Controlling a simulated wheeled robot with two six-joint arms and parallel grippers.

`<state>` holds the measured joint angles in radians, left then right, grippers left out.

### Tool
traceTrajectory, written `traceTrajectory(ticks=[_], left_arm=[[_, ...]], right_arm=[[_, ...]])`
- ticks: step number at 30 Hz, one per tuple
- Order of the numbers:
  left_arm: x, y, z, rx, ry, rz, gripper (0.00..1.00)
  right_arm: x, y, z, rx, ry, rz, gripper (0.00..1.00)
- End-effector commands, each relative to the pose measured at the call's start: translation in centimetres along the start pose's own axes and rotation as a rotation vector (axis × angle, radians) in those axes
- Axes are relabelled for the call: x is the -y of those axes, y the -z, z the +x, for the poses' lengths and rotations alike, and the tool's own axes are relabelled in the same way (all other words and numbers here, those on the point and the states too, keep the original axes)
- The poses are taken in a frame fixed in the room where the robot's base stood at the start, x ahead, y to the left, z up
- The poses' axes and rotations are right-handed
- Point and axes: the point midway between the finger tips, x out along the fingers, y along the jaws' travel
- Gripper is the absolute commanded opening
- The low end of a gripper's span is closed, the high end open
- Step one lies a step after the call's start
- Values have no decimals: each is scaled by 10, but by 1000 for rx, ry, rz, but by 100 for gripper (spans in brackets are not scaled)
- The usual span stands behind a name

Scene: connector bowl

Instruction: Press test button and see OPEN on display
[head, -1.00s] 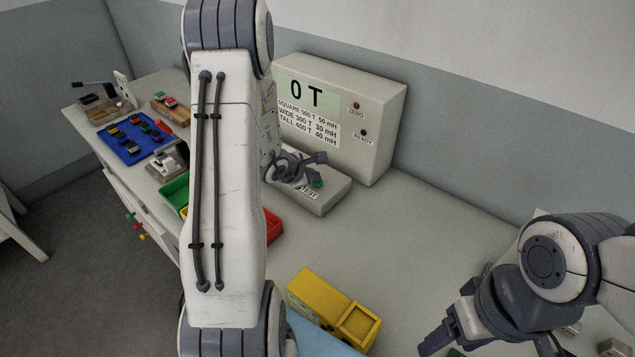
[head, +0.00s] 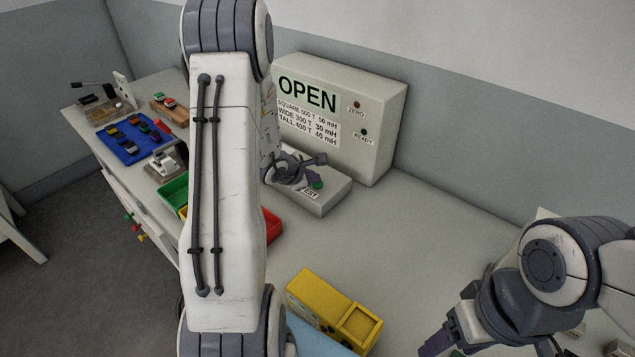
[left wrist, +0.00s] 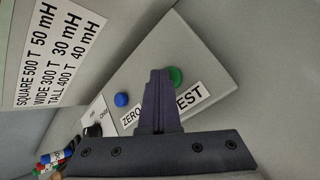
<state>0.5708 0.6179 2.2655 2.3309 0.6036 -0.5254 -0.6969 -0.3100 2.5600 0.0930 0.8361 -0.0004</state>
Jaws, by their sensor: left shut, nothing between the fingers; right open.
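The display (head: 307,95) on the beige tester box (head: 375,110) reads OPEN in the head view. The green test button (head: 317,185) is on the low panel in front of it, by the TEST label (head: 309,193). In the left wrist view the green button (left wrist: 175,76) shows beside the fingertips of my left gripper (left wrist: 158,76). My left gripper is shut and empty, its tip at the button; the fingers partly hide it, so I cannot tell if they touch. My right gripper (head: 440,345) is open at the lower right, partly cut off.
A blue button (left wrist: 121,99) sits by the ZERO label. A yellow device (head: 320,305) stands at the front. Green (head: 174,190) and red (head: 273,227) bins and a blue tray (head: 130,150) lie left. The table right of the panel is clear.

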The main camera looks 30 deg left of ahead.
Motion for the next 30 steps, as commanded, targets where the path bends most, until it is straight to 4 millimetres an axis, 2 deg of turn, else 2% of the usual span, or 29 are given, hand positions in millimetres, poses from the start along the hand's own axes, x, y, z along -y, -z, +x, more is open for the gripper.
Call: traceTrajectory(ticks=[8, 19, 30], left_arm=[[0, 0, 0, -2, 2, -1, 0], [-9, -9, -13, -1, 1, 0, 0], [-10, -10, -14, -1, 1, 0, 0]], right_arm=[[0, 0, -1, 0, 0, 0, 68], [1, 0, -8, 0, 0, 0, 68], [1, 0, -8, 0, 0, 0, 68]])
